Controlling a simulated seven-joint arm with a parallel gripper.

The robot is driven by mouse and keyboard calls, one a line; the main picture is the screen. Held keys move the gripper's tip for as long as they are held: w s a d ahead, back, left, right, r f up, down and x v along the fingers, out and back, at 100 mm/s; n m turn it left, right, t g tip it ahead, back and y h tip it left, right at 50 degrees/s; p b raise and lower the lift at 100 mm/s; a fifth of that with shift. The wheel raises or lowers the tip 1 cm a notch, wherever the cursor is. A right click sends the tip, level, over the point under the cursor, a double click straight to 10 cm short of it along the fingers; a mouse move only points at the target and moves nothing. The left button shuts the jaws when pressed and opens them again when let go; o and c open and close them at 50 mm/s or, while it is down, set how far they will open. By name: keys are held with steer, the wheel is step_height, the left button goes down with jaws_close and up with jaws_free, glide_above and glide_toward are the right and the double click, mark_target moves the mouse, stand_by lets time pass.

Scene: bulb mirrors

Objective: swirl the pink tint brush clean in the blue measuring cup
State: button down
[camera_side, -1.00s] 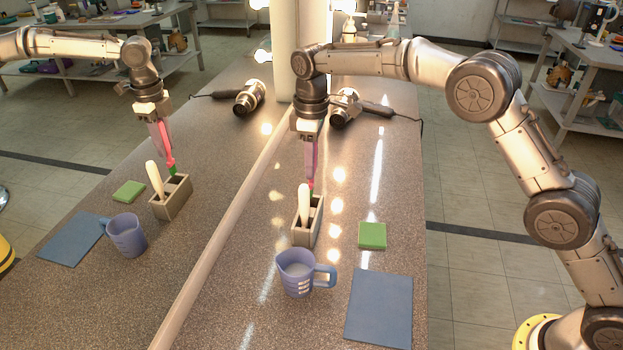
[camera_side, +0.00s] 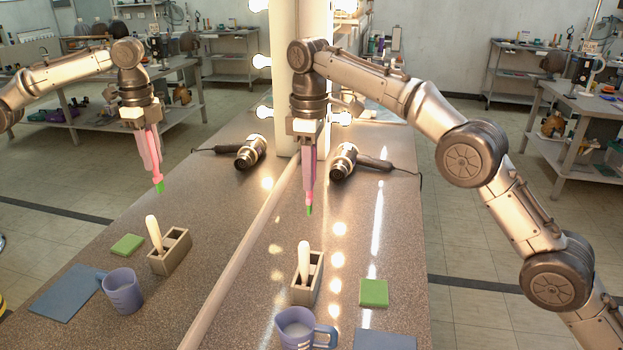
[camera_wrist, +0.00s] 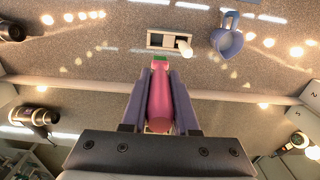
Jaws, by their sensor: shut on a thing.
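My gripper (camera_side: 309,172) is shut on the pink tint brush (camera_side: 309,190), which hangs upright with its green tip down. The brush also shows between the fingers in the wrist view (camera_wrist: 159,103). The tip is in the air above and behind the small holder (camera_side: 299,291), clear of it. The blue measuring cup (camera_side: 297,333) stands on the counter in front of the holder, its handle to the right and its lower part cut off by the frame. It also shows in the wrist view (camera_wrist: 228,42), with pale contents.
A cream-handled tool (camera_side: 304,258) stands in the holder. A green block (camera_side: 374,292) and a blue mat (camera_side: 385,341) lie to the right. A hair dryer (camera_side: 345,160) lies behind. The left half is a mirror reflection, bounded by a pale ledge (camera_side: 240,275).

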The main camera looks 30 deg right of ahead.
steer(key=s+a, duration=0.7)
steer(key=a, duration=0.1)
glide_above(297, 313)
steer(key=s+a, duration=0.2)
steer(key=s, duration=0.1)
steer(key=shift+w+d+f, duration=0.1)
steer(key=shift+f, duration=4.5)
steer(key=shift+d+f, duration=0.1)
steer(key=shift+f, duration=4.5)
